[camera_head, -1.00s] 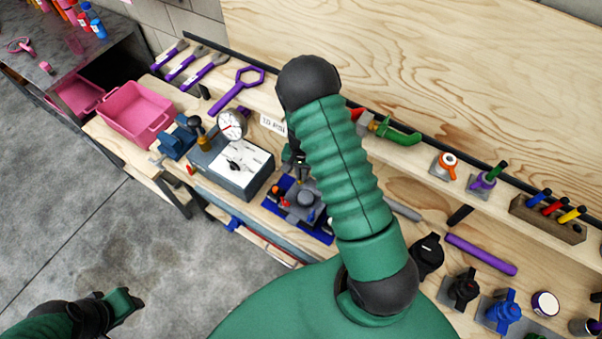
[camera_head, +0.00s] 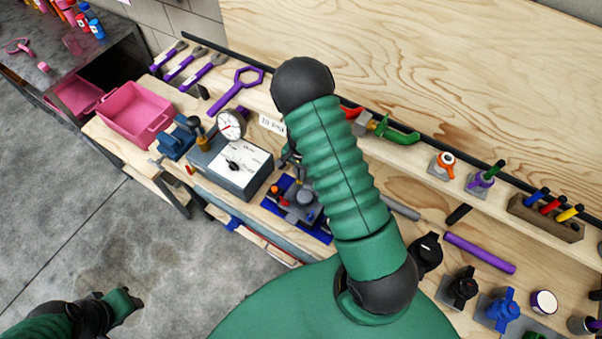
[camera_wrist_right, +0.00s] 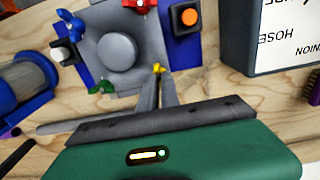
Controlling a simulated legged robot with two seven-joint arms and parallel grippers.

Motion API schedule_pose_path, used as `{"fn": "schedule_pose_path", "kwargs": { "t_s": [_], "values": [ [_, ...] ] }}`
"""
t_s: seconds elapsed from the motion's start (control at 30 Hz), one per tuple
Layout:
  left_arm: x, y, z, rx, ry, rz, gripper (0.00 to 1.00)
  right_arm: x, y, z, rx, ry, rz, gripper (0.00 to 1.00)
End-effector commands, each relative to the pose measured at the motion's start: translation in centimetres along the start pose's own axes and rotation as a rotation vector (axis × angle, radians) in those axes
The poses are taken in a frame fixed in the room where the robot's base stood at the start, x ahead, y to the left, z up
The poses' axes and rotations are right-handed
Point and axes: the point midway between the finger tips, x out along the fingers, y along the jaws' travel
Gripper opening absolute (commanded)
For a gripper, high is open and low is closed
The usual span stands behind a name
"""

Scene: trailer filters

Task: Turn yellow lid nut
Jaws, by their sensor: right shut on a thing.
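The yellow lid nut (camera_wrist_right: 158,68) is small and sits at the lower right edge of a grey lid (camera_wrist_right: 92,70) with a round grey knob (camera_wrist_right: 117,52) in the right wrist view. My right gripper (camera_wrist_right: 158,76) is shut on the nut. Its fingertips largely cover it. A red nut (camera_wrist_right: 141,5), a blue nut (camera_wrist_right: 70,26) and a green nut (camera_wrist_right: 101,87) sit around the lid. In the head view my right arm partly hides the lid unit (camera_head: 304,200). My left gripper (camera_head: 128,302) hangs low at left, away from the bench; its jaw opening is unclear.
A grey gauge box (camera_head: 232,168) stands just left of the lid unit. An orange button (camera_wrist_right: 190,16) is close by. A blue cylinder (camera_wrist_right: 25,85) lies near the lid unit. A pink bin (camera_head: 135,112) and purple wrenches (camera_head: 237,90) are farther left.

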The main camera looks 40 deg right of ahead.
Motion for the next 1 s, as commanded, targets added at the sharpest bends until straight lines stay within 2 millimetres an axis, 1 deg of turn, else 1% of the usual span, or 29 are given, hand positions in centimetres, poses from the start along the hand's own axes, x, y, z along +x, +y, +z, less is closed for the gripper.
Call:
{"fn": "schedule_pose_path", "kwargs": {
  "t_s": [0.03,0.07,0.2,0.47,0.57,0.67,0.77,1.0],
  "values": [
    [0.0,0.0,0.0,0.0,0.0,0.0,0.36,-0.1,-0.2,-0.1,-0.001,0.004,-0.004,0.0],
    [0.0,0.0,0.0,0.0,0.0,0.0,0.36,-0.1,-0.2,-0.1,-0.001,0.004,-0.004,0.1],
    [0.0,0.0,0.0,0.0,0.0,0.0,0.36,-0.1,-0.1,-0.1,-0.001,0.002,-0.003,0.28],
    [0.0,0.0,0.0,0.0,0.0,0.0,0.36,-0.1,-0.1,0.0,-0.002,0.001,-0.001,0.28],
    [0.1,0.0,0.0,0.0,0.0,0.0,0.36,-0.5,-0.1,0.0,-0.003,0.002,-0.002,0.28],
    [0.3,0.0,0.1,0.0,0.0,0.0,0.36,-2.0,-0.2,-0.1,-0.004,0.003,-0.005,0.28],
    [0.5,0.0,0.1,0.0,0.0,0.0,0.36,-4.6,-0.3,-0.1,-0.005,0.004,-0.006,0.28],
    [1.0,0.0,0.2,0.0,0.0,0.0,0.36,-11.8,-0.2,-0.1,-0.004,0.004,-0.006,0.28]
  ]
}}
